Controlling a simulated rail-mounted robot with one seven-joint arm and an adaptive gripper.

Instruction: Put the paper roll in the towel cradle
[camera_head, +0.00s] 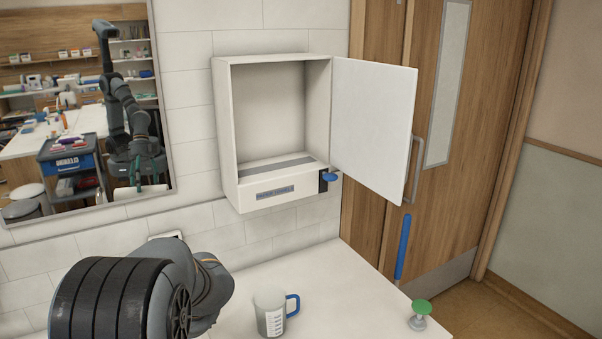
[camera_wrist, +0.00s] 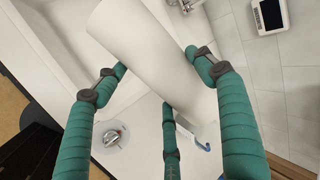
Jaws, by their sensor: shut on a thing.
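The paper roll (camera_wrist: 158,55) is a plain white cylinder lying slantwise across the wrist view. My gripper (camera_wrist: 155,78) has teal fingers on both sides of it and one below, and is shut on it. The cabinet door (camera_head: 370,125) stands open to the right.
A measuring jug (camera_head: 270,316) with a blue handle stands on the white counter (camera_head: 345,290) below the cabinet. A green-topped knob (camera_head: 420,308) is at the counter's right edge. A mirror (camera_head: 85,110) hangs at left. A white basin (camera_wrist: 62,50) lies below the gripper.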

